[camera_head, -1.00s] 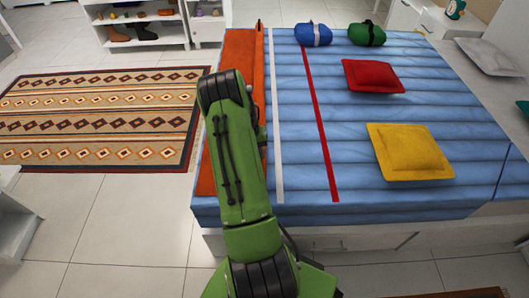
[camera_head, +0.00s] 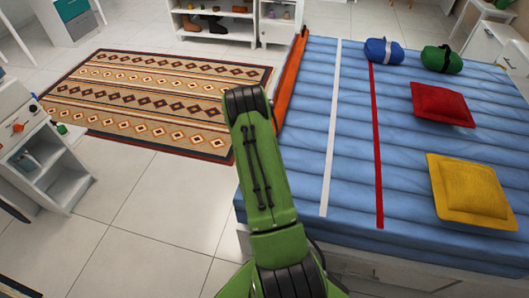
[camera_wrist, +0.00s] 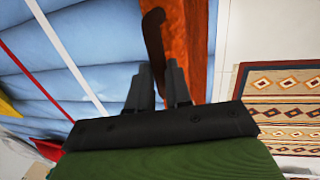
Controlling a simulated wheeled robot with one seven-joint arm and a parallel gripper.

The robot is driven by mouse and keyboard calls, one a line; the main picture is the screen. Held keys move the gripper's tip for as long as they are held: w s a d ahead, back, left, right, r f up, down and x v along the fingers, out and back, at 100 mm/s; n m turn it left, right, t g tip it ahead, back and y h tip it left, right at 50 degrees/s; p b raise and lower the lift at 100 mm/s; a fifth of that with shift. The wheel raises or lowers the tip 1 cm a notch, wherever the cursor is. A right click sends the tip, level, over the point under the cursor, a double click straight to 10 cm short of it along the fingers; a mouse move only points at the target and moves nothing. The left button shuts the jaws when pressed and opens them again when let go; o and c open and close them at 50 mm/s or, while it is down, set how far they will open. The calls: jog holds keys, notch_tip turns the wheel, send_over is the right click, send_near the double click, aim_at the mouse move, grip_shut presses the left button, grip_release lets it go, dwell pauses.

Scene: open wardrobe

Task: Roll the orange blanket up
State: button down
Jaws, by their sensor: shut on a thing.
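The orange blanket (camera_head: 291,78) is a narrow strip along the left edge of the blue bed (camera_head: 350,150). My arm hides its near part in the head view. In the wrist view the flat orange cloth (camera_wrist: 190,35) runs beside the bed's blue top. A darker raised edge of it stands up between the fingers of my gripper (camera_wrist: 160,75), which is shut on that edge. My gripper is hidden behind the arm in the head view.
White (camera_head: 332,130) and red (camera_head: 375,140) stripes cross the bed. Blue (camera_head: 383,52) and green (camera_head: 441,60) rolls, a red cushion (camera_head: 442,104) and a yellow cushion (camera_head: 470,190) lie on it. A patterned rug (camera_head: 160,95) and bare floor are left of the bed.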

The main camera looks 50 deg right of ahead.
jog(key=shift+w+a, duration=0.15)
jog(key=shift+w, duration=0.1)
jog(key=c, duration=1.1)
grip_release()
jog(key=shift+w, duration=0.1)
jog(key=shift+o, duration=0.2)
notch_tip(320, 180, up, 16)
jog(key=w+a+p, duration=0.1)
jog(key=w+p, duration=0.1)
jog(key=p, duration=0.2)
jog(key=shift+w+a+f+p, duration=0.2)
jog(key=shift+w+f+p, duration=0.05)
jog(key=shift+p, duration=0.1)
